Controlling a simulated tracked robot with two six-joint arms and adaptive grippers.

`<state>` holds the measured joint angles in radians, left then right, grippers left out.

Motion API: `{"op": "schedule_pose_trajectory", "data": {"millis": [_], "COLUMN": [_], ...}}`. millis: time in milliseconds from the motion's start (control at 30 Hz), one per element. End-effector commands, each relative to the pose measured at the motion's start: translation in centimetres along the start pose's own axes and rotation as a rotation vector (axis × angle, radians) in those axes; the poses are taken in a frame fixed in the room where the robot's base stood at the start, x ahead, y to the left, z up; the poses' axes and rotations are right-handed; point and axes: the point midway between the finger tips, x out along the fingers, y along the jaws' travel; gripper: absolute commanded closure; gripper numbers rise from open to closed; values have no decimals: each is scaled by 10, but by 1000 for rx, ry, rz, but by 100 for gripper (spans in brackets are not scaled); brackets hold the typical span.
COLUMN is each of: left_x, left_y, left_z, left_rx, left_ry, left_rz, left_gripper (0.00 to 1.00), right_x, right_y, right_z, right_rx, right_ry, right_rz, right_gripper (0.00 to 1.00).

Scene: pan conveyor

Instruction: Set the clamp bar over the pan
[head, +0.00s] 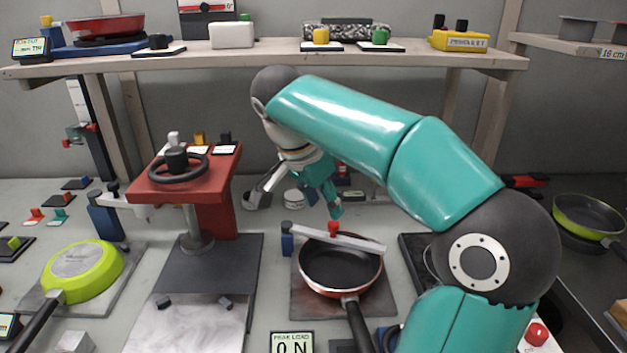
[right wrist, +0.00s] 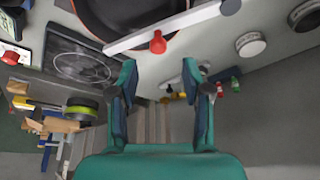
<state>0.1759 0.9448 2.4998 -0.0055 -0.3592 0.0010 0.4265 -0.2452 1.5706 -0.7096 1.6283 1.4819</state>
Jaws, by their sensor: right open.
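The pan (head: 340,272), dark inside with a red rim, sits on a dark square plate (head: 302,303) in the middle, its black handle toward me. The pale clamp bar (head: 362,244) crosses above the far part of the pan, its left end near a blue post (head: 287,240). A red knob (head: 333,228) stands on the bar. My right gripper (head: 325,203) is open and empty, above and just behind the knob. In the right wrist view, the bar (right wrist: 196,17) and red knob (right wrist: 158,43) lie beyond the open fingers (right wrist: 165,82), apart from them. My left gripper is not in view.
A red press with a black handwheel (head: 178,170) stands left of the pan. A green pan (head: 82,270) lies at the left, and another (head: 588,216) at the far right. A wooden shelf (head: 270,62) spans the back. A load display (head: 292,342) stands in front.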

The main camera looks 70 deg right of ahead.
Motion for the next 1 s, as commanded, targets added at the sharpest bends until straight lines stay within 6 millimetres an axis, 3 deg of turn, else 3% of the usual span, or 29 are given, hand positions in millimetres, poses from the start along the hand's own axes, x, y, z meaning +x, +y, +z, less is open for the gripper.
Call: {"op": "schedule_pose_trajectory", "data": {"millis": [100,333,1000], "left_x": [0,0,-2], "left_y": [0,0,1], "left_z": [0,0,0], "left_rx": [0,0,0], "left_ry": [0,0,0], "left_rz": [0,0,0], "left_gripper": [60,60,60], "right_x": [-25,-54,-62], "right_y": [-2,-2,-2], "right_z": [1,1,0], "right_rx": [-3,-2,0], "right_ry": [-1,0,-1], "right_rz": [-7,-3,-1], "right_gripper": [51,51,51]}}
